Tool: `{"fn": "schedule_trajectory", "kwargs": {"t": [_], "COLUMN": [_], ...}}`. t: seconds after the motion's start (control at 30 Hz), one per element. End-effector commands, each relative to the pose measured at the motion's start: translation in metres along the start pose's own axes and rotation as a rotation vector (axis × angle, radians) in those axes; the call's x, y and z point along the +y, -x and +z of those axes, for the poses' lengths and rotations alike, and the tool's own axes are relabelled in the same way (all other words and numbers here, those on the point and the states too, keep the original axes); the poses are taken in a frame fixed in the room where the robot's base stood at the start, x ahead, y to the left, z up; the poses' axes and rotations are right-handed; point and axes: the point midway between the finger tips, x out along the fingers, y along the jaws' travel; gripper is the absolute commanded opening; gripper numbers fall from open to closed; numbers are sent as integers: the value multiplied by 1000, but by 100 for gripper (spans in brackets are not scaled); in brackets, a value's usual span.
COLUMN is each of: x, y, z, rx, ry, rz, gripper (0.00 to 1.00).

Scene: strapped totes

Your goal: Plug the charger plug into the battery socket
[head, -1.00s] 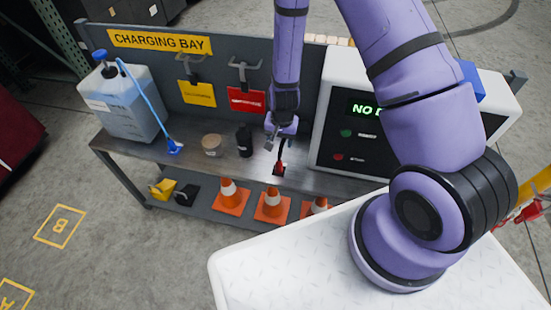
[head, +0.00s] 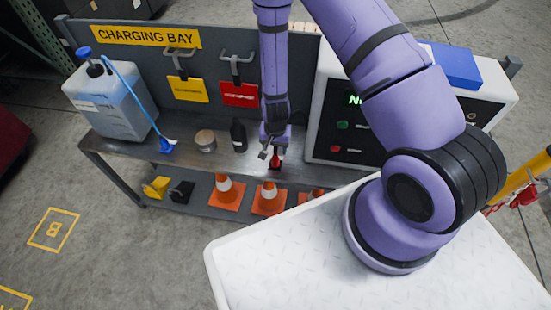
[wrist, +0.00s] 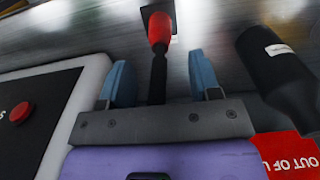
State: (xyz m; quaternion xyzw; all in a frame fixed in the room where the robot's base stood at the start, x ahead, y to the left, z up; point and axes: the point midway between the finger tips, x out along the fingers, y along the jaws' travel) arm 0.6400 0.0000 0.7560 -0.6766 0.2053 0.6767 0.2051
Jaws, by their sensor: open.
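The charger plug (wrist: 159,32) has a red body with a black stem and stands at a dark patch on the steel bench. In the head view the plug (head: 277,161) shows near the bench's front edge, partly hidden by my gripper (head: 270,148). In the wrist view my gripper (wrist: 161,80) is open, with one blue fingertip on each side of the black stem and gaps on both sides. The red part lies beyond the fingertips. The white charger (head: 326,105) with a green display stands right of the plug, partly hidden by my arm. I cannot make out a battery socket.
A black bottle (head: 238,137) stands left of my gripper, close to it in the wrist view (wrist: 275,70). A red tag (head: 239,94) hangs behind.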

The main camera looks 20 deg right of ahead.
Motion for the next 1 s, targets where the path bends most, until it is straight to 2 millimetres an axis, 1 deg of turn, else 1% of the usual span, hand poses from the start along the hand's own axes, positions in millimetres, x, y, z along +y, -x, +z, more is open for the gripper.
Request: {"fn": "schedule_trajectory", "kwargs": {"t": [0.3,0.53,0.8,1.0], "x": [0,0,0,0], "y": [-40,-66,-81,-83], "z": [0,0,0,0], "rx": [-2,-1,-2,1], "ry": [-1,-1,0,0], "rz": [1,1,1,0], "gripper": [57,57,57,57]}}
